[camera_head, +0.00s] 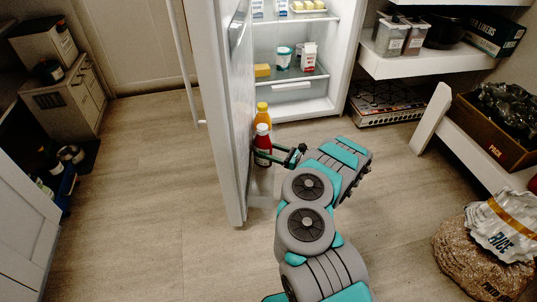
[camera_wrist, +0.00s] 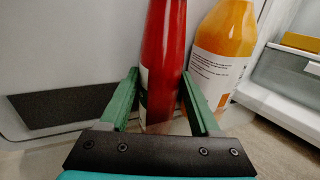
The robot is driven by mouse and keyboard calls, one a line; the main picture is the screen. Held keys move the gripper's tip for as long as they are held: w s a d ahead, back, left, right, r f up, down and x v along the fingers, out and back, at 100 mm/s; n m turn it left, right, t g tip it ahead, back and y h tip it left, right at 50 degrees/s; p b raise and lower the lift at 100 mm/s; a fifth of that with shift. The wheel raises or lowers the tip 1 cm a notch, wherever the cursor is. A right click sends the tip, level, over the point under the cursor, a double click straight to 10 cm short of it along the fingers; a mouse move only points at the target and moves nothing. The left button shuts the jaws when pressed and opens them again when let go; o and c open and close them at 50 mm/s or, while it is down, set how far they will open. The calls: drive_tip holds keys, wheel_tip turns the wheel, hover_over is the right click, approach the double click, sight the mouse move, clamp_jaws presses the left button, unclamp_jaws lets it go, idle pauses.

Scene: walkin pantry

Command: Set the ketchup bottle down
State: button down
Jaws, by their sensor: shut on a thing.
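The red ketchup bottle (camera_head: 262,142) with a white cap is upright at the inner side of the open fridge door in the head view. In the wrist view the ketchup bottle (camera_wrist: 163,50) stands between the green fingers of my gripper (camera_wrist: 162,100). My gripper (camera_head: 268,157) is shut on it at its body. The lower part of the bottle is hidden by the gripper in the wrist view, and I cannot tell whether its base touches a shelf.
An orange bottle (camera_head: 262,113) stands just behind the ketchup; it also shows in the wrist view (camera_wrist: 222,50) close on the right. The open fridge door (camera_head: 222,110) is to the left. Fridge shelves (camera_head: 288,75) hold cartons and jars.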

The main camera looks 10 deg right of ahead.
drive_tip(key=shift+f, duration=0.55)
drive_tip(key=shift+r, duration=0.1)
drive_tip(key=shift+c, duration=0.6)
unclamp_jaws()
drive_tip(key=shift+s+d, duration=0.15)
drive_tip(key=shift+d, duration=0.1)
drive_tip(key=p+v, duration=0.3)
drive_tip(key=v, duration=0.8)
drive_tip(key=shift+d+p, duration=0.2)
drive_tip(key=shift+p, duration=0.1)
drive_tip(key=shift+s, duration=0.1)
